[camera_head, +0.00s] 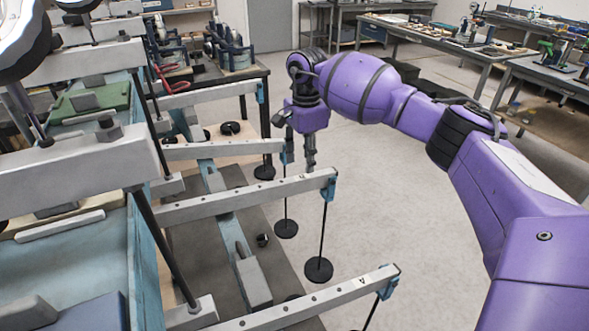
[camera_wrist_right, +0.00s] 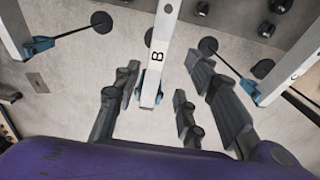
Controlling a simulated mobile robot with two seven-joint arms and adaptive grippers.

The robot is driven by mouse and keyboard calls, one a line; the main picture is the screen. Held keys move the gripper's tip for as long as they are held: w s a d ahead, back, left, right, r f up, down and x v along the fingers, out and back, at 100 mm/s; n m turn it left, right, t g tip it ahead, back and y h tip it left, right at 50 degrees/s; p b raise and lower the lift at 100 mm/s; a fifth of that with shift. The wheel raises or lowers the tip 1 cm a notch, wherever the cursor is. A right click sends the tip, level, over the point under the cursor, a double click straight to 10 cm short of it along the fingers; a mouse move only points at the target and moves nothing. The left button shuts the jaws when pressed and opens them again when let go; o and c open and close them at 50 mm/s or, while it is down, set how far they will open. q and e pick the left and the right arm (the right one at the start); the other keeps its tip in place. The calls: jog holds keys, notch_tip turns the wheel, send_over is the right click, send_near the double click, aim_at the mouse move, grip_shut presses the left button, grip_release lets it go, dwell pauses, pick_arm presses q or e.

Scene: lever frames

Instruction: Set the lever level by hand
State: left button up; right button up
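Several long grey levers stick out from the frames at left, each with a blue end piece. Lever B (camera_head: 222,150) reaches my right gripper (camera_head: 299,150); its marked letter shows on the lever in the wrist view (camera_wrist_right: 160,45). A gap shows on both sides; contact is not visible. My left gripper is not in view.
Black disc weights (camera_head: 318,269) hang on rods from the lever ends. Another lever (camera_head: 310,302) crosses the lower edge. A bench with tools (camera_head: 440,38) stands at the back right. The floor (camera_head: 400,190) right of the levers is clear.

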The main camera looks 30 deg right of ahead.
aim_at(305, 176)
jog(key=f, duration=0.7)
jog(key=shift+s+f+p, duration=0.25)
jog(key=shift+s+p, duration=0.05)
grip_shut()
jog(key=shift+w, duration=0.1)
